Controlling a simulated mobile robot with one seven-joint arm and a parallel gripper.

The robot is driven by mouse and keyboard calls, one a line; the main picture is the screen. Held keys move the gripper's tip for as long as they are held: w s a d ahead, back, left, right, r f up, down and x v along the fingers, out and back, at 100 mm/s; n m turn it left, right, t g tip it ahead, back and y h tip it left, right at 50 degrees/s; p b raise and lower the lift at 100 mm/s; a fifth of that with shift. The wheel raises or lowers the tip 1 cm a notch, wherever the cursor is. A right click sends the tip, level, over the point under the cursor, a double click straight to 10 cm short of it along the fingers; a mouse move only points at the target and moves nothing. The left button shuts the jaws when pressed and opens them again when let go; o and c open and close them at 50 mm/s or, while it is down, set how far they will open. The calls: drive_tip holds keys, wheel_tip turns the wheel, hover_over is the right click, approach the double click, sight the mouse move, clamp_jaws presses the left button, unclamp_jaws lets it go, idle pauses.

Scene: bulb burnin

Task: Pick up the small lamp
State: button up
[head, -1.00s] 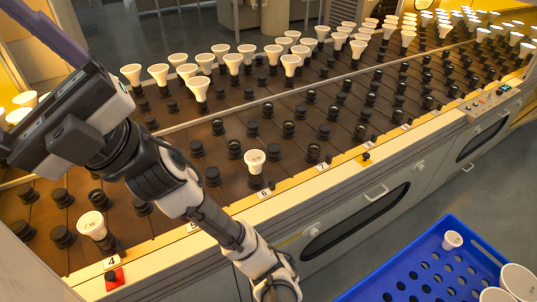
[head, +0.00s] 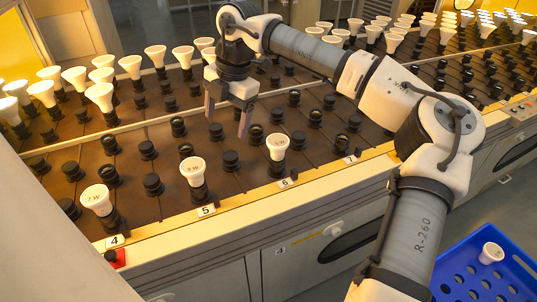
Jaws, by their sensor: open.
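Three white lamps stand upright in the front row of dark sockets: one by label 4 (head: 97,199), one by label 5 (head: 192,169) and one by label 6 (head: 277,147). Another white lamp (head: 491,253) is in the blue crate (head: 518,273) at lower right. I cannot tell for sure which lamp is the small one. My gripper (head: 228,120) points down above the rack, behind the lamps by labels 5 and 6. Its two fingers are apart with nothing between them.
Many white lamps stand at the back of the rack, some lit (head: 12,108). Several empty sockets (head: 153,184) lie around the front lamps. A red button block (head: 115,258) sits by label 4. My arm crosses the right half of the picture.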

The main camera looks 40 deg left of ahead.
sight(278, 140)
drive_tip(key=w+d+r+m+t+h, duration=0.2)
drive_tip(key=w+d+m+t, duration=0.15)
drive_tip(key=w+d, duration=0.4)
drive_tip(key=shift+m+g, duration=0.25)
drive_tip(key=shift+g, duration=0.1)
drive_tip(key=f, duration=0.4)
drive_tip(key=w+f, duration=0.1)
drive_tip(key=f, duration=0.4)
drive_tip(key=w+f, duration=0.1)
drive_tip(key=f, duration=0.4)
drive_tip(key=shift+w, duration=0.2)
drive_tip(key=c, duration=1.1)
